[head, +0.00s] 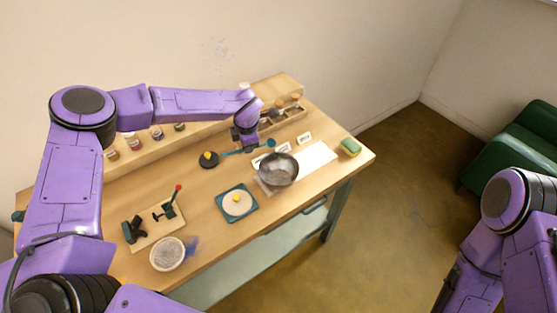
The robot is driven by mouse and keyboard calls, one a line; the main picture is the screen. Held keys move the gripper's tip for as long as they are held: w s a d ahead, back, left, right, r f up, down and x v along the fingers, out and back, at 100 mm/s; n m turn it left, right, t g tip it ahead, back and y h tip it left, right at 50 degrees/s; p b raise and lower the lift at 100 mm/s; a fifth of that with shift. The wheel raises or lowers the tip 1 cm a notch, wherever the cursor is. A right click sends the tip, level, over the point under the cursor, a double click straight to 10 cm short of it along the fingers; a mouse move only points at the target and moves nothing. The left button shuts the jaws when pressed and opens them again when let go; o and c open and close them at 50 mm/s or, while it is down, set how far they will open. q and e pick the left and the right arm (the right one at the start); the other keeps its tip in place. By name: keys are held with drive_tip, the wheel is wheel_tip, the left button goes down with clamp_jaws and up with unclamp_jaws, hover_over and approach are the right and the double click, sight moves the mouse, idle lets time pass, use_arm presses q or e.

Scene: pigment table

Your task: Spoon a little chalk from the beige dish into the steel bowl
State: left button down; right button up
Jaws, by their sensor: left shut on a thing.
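My left gripper (246,146) reaches over the back of the table and is shut on a teal spoon (268,143). The spoon lies roughly level, its rounded end to the right and its handle to the left. The steel bowl (280,170) stands just right of and in front of the gripper, apart from the spoon. I cannot pick out the beige dish for sure; a small pale shape shows at the bowl's left edge, mostly hidden. No chalk can be made out on the spoon. My right gripper is out of view; only its arm shows at lower right.
A white round sieve-like dish (167,254) is at the front. A sponge (350,147) lies at right. Jars (133,141) line the back shelf.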

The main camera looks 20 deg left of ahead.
use_arm(q)
drive_tip(key=w+a+g+h+b, duration=0.2)
drive_tip(key=w, duration=0.1)
drive_tip(key=w+a+f+g+h+b, duration=0.1)
drive_tip(key=g+b, duration=0.1)
drive_tip(key=shift+w+f, duration=0.1)
drive_tip(key=shift+w, duration=0.1)
idle(0.7)
